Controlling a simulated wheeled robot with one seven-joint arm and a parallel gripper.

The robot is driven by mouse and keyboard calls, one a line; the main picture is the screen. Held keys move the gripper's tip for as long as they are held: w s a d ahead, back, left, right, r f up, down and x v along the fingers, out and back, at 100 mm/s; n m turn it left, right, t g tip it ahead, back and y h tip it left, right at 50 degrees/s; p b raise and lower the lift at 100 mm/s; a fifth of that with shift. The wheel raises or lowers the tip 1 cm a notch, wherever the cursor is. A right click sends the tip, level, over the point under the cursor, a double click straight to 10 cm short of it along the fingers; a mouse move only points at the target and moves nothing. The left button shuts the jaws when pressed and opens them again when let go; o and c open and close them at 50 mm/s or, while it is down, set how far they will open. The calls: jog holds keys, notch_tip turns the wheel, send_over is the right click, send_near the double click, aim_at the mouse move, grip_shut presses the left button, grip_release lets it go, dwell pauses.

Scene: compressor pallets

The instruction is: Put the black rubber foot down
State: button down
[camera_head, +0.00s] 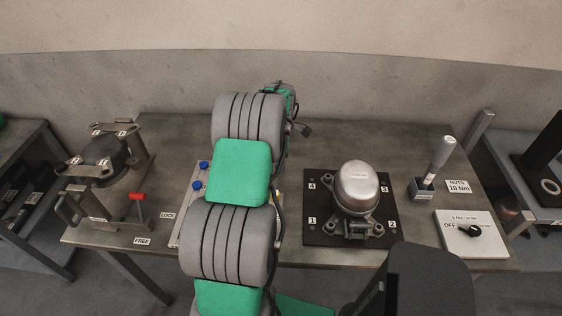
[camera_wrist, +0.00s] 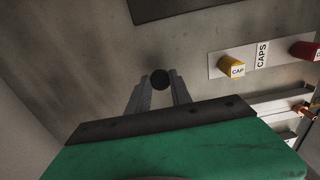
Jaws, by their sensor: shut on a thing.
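In the wrist view my gripper (camera_wrist: 160,88) is shut on the black rubber foot (camera_wrist: 161,79), a small dark round piece between the fingertips. Bare grey table surface shows around and beyond the foot; I cannot tell how high above the table it is. In the head view my own arm covers the gripper and the foot, so neither shows there.
The metal compressor (camera_head: 357,187) stands on a black plate (camera_head: 318,233) with numbered corners. A clamp fixture (camera_head: 103,160) is at left, a handled tool (camera_head: 434,163) and a switch panel (camera_head: 485,243) at right. The wrist view shows a yellow cap (camera_wrist: 231,65) and a red cap (camera_wrist: 303,50).

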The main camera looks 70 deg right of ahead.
jog(key=shift+f, duration=0.9)
jog(key=c, duration=1.2)
grip_release()
jog(key=shift+r, duration=0.1)
jog(key=shift+o, duration=0.2)
